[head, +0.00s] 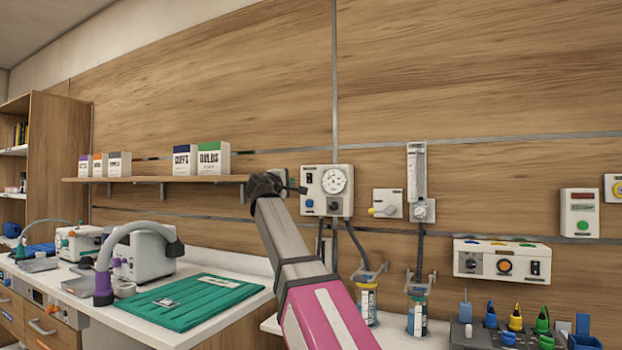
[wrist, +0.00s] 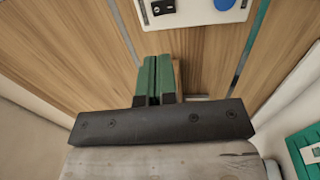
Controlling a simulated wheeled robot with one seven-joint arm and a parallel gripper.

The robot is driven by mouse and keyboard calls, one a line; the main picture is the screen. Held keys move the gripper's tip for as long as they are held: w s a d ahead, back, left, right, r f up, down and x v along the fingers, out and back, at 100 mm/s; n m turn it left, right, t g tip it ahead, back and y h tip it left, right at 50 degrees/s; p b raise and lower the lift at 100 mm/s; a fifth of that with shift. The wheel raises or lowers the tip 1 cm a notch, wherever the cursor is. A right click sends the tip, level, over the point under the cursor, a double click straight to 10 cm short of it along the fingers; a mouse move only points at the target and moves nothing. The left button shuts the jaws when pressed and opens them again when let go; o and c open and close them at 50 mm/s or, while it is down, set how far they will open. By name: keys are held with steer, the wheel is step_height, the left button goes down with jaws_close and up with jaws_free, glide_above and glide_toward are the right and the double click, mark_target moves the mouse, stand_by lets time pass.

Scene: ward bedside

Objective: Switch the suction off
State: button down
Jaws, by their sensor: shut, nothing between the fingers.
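The suction unit (head: 338,205) is a white wall box with a round gauge (head: 334,180). A black rocker switch (head: 310,178) and a blue knob (head: 309,204) are on its left side. My gripper (head: 297,189) is just left of the box in the head view, partly hidden by my arm. In the wrist view, its green fingers (wrist: 158,62) are shut and empty. The white box (wrist: 195,12) shows at the top edge there, with the rocker switch (wrist: 163,6) and the blue knob (wrist: 224,4) beyond the fingertips. The fingers look apart from the switch. Its setting is too small to tell.
A shelf (head: 160,180) with several boxes ends left of my gripper. A yellow-knobbed outlet (head: 388,204) and a flowmeter (head: 417,185) are right of the unit. Jars (head: 417,318) hang below. A white control panel (head: 501,261) is further right.

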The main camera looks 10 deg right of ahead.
mark_target(310, 175)
steer(key=shift+r, duration=0.25)
steer(key=shift+d, duration=0.1)
steer(key=x, duration=1.4)
steer(key=shift+w, duration=0.1)
steer(key=shift+w+d+r, duration=0.1)
steer(key=shift+w+r, duration=0.05)
steer(key=shift+r, duration=0.05)
